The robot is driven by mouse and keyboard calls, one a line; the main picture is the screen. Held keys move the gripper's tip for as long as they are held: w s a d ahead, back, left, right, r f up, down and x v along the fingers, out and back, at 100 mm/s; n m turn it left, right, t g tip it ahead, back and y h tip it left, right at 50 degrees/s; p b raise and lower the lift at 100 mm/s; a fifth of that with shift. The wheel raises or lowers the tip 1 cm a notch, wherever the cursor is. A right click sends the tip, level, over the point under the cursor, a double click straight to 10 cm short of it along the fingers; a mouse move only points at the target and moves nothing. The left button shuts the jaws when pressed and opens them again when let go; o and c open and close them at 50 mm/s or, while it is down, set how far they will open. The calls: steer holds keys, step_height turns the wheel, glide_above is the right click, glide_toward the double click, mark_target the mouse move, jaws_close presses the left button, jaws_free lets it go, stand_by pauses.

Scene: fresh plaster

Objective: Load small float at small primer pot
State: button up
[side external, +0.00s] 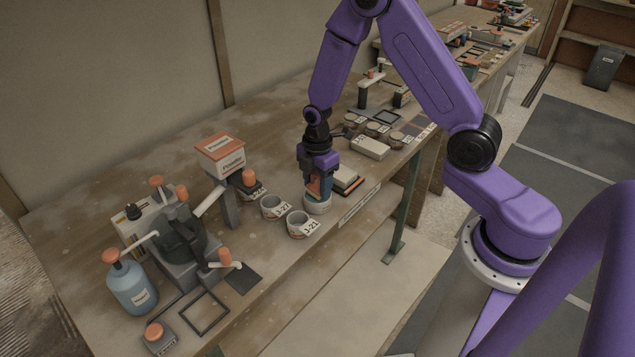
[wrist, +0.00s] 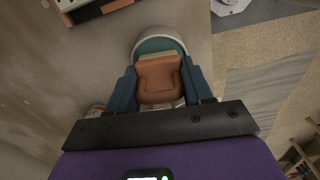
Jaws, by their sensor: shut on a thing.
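My gripper (side external: 318,186) points down over a pale round pot (side external: 318,206), the rightmost of a short row of pots near the bench's front edge. Its blue fingers are shut on an orange-brown block, which I take as the small float's handle (wrist: 158,80). In the wrist view the pot's white rim (wrist: 157,31) curves beyond the handle, with teal showing inside it. The float's lower part is hidden, so I cannot tell whether it touches the pot's contents. I cannot read a label showing which pot is the small primer pot.
Two grey pots, one labelled J-21 (side external: 300,225) and one behind it (side external: 273,207), stand left of my gripper. A pale-topped block (side external: 347,178) lies close on the right. A Powder box (side external: 220,153) and a blue bottle (side external: 131,286) stand farther left.

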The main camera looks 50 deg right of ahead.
steer(key=shift+f, duration=0.5)
stand_by(1.2)
steer(key=shift+r, duration=0.1)
steer(key=shift+r, duration=3.45)
steer(key=m, duration=0.2)
steer(key=s+r+m, duration=0.1)
steer(key=m, duration=0.1)
steer(key=shift+s+a, duration=0.15)
steer(key=s+m, duration=0.1)
steer(key=m, duration=0.3)
steer(key=s+r+m, duration=0.1)
steer(key=s+m, duration=0.1)
steer(key=m, duration=0.2)
steer(key=s+r+m, duration=0.1)
steer(key=m, duration=0.4)
steer(key=shift+s+a, duration=0.15)
steer(key=shift+a, duration=0.1)
